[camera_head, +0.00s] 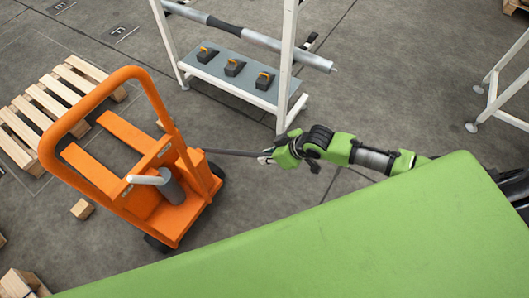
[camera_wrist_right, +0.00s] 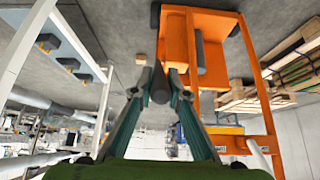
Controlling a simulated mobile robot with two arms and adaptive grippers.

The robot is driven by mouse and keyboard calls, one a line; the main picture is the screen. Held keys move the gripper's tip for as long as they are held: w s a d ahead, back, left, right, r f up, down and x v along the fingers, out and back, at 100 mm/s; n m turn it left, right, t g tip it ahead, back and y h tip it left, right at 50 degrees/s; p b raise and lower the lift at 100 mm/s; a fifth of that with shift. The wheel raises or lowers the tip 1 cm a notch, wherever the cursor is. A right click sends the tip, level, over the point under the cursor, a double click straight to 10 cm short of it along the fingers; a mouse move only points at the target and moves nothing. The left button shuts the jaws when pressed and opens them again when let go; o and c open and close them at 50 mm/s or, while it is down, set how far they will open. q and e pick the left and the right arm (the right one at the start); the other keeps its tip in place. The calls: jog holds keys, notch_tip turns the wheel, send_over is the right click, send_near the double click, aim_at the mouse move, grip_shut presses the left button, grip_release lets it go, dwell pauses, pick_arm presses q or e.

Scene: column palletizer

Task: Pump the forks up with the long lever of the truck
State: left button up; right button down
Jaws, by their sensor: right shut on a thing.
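The orange truck (camera_head: 175,218) stands on the floor at the left of the head view, with a tall hoop handle (camera_head: 127,75). Its two orange forks (camera_head: 92,168) point toward the upper left; their height above the floor is hard to tell. The long dark lever (camera_head: 231,152) sticks out to the right from the truck, roughly level. My right gripper (camera_head: 266,157) is shut on the lever's outer end. In the right wrist view, the lever's round dark end (camera_wrist_right: 160,90) sits between my fingers, with the orange truck body (camera_wrist_right: 178,45) beyond. My left gripper is not in view.
A white-framed rack (camera_head: 234,72) with several black-and-orange items on its shelf stands behind my right gripper. Wooden pallets (camera_head: 55,95) lie at the far left. A small wood block (camera_head: 82,209) lies beside the truck. Open floor lies right of the rack.

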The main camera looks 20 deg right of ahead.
pick_arm(q)
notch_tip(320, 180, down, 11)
jog(key=b, duration=1.1)
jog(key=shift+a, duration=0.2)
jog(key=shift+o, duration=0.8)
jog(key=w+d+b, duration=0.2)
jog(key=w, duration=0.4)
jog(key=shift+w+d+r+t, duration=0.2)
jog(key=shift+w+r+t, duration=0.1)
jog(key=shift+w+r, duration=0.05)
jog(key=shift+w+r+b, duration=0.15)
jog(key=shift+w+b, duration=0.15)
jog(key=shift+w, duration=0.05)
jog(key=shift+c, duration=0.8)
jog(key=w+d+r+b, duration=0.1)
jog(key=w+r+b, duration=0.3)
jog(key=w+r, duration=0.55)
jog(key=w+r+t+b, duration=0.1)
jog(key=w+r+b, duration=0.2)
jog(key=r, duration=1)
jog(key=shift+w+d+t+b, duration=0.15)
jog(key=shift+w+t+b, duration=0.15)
pick_arm(e)
jog(key=s+d+f+t+y, duration=0.1)
jog(key=s+d+f+t, duration=0.1)
jog(key=f, duration=0.7)
jog(key=s+d+f+t+y, duration=0.2)
jog(key=s+d+f, duration=0.1)
jog(key=f, duration=0.7)
jog(key=shift+s, duration=0.8)
